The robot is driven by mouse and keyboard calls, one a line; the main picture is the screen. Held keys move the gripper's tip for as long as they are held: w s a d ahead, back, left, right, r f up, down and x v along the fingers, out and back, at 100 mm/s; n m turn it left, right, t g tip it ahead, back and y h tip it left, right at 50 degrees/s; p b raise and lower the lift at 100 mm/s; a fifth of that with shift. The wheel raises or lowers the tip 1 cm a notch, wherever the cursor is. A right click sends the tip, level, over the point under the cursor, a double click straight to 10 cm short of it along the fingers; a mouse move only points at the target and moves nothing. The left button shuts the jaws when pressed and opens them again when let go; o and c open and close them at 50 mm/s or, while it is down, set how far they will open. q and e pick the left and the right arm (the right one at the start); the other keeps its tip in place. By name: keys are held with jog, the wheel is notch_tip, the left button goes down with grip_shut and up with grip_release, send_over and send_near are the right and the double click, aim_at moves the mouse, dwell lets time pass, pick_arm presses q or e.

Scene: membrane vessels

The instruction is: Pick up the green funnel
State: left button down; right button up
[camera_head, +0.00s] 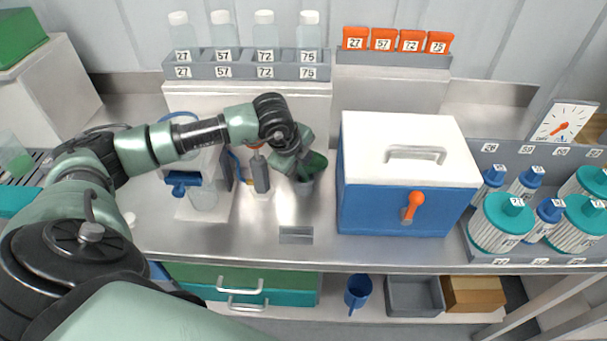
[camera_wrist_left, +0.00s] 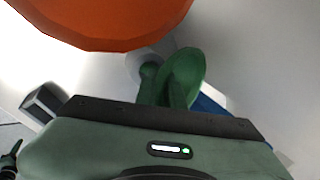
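In the left wrist view the funnel (camera_wrist_left: 184,74) shows just beyond the gripper's front edge, tilted in the picture. My left gripper comes down on the funnel from the upper left and hides part of it. My right gripper is not in view.
A large orange shape (camera_wrist_left: 110,20) is very close to the wrist camera. A blue box with a white lid (camera_head: 408,170) stands right of the funnel. A white and blue stand (camera_head: 200,195) is to the left.

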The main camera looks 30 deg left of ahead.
pick_arm(q)
jog(key=shift+w+r, duration=0.1)
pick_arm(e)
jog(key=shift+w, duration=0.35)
pick_arm(q)
jog(key=shift+r, duration=0.1)
